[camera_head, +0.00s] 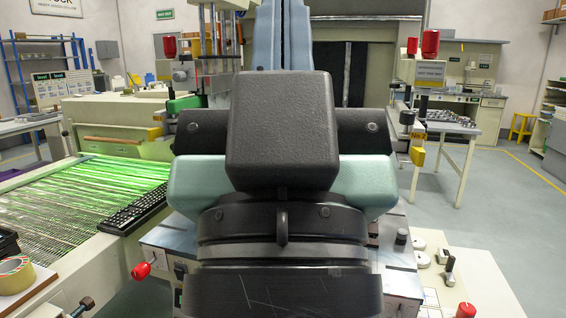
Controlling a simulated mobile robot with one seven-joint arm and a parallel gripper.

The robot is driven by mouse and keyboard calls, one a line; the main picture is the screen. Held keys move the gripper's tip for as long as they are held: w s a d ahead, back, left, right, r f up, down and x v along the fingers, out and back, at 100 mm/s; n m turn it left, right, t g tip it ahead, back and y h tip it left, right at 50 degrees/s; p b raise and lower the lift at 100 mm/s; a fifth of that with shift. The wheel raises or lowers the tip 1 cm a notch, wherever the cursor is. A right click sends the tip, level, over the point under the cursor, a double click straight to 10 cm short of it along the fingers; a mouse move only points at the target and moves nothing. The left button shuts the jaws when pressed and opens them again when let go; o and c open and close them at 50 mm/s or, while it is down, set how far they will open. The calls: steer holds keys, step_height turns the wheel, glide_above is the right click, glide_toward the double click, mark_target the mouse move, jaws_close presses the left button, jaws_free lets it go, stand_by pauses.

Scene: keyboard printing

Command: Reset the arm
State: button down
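My arm fills the middle of the head view, a large black and pale teal body seen close up. It blocks much of the scene behind it. My gripper cannot be made out in this view. A black keyboard (134,208) lies at the right edge of a green-lit conveyor (62,197) on the left, and nothing is seen touching it.
A roll of tape (16,272) lies at the lower left. Machine panels with red knobs (140,270) stand close on both sides of my arm. A table (449,123) stands further back right. Open grey floor (497,205) lies at the right.

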step_height(320, 180, up, 14)
steer(key=p, duration=1.1)
stand_by(0.5)
